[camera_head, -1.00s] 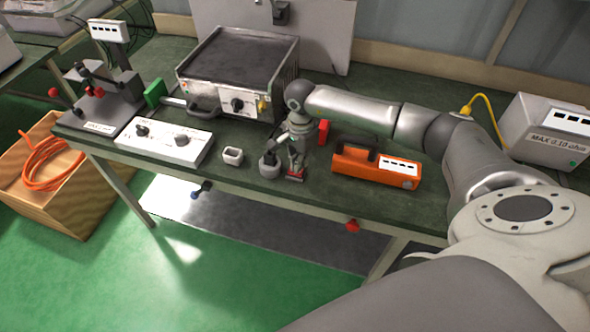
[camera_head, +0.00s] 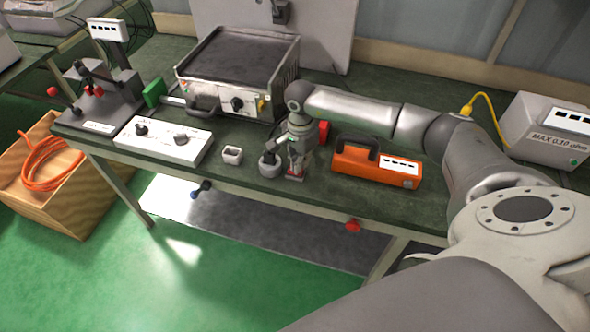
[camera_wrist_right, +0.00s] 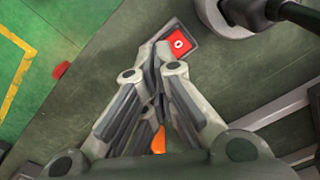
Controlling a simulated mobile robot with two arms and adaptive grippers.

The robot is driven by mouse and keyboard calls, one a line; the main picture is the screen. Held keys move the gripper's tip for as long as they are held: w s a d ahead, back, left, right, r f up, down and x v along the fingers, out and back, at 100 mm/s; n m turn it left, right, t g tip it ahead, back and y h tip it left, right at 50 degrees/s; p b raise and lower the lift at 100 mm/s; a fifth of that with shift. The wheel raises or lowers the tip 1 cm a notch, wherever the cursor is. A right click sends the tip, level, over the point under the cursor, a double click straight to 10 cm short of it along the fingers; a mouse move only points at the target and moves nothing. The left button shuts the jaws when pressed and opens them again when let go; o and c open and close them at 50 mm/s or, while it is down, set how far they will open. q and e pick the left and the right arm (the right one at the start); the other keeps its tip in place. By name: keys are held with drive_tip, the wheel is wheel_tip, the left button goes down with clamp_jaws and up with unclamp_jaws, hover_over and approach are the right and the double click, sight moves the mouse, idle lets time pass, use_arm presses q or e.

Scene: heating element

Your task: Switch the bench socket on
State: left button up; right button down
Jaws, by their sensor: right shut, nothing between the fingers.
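A small grey switch box with a red rocker marked "0" (camera_wrist_right: 178,43) lies on the bench near its front edge; I take it for the bench socket's switch. In the head view the switch (camera_head: 296,178) shows just below the fingertips and is partly covered. My right gripper (camera_head: 296,170) points down over it. In the right wrist view the shut, empty fingertips (camera_wrist_right: 160,52) are right beside the rocker's near left edge; I cannot tell whether they touch it. My left gripper is not in view.
A round grey holder (camera_head: 269,166) with a dark handle stands close left of the switch. A small white cup (camera_head: 232,155) is farther left. An orange device (camera_head: 377,168) lies to the right. A hotplate (camera_head: 238,60) stands behind. A red knob (camera_head: 352,225) hangs below the front edge.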

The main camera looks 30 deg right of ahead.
drive_tip(key=shift+s+f+b, duration=0.1)
drive_tip(key=shift+f+b, duration=0.8)
drive_tip(key=shift+f, duration=0.1)
drive_tip(key=shift+r, duration=0.1)
idle(0.3)
drive_tip(key=shift+r+p, duration=0.65)
drive_tip(key=shift+r, duration=0.2)
drive_tip(key=shift+r+p, duration=1.35)
drive_tip(key=shift+r, duration=1.3)
drive_tip(key=shift+f, duration=0.1)
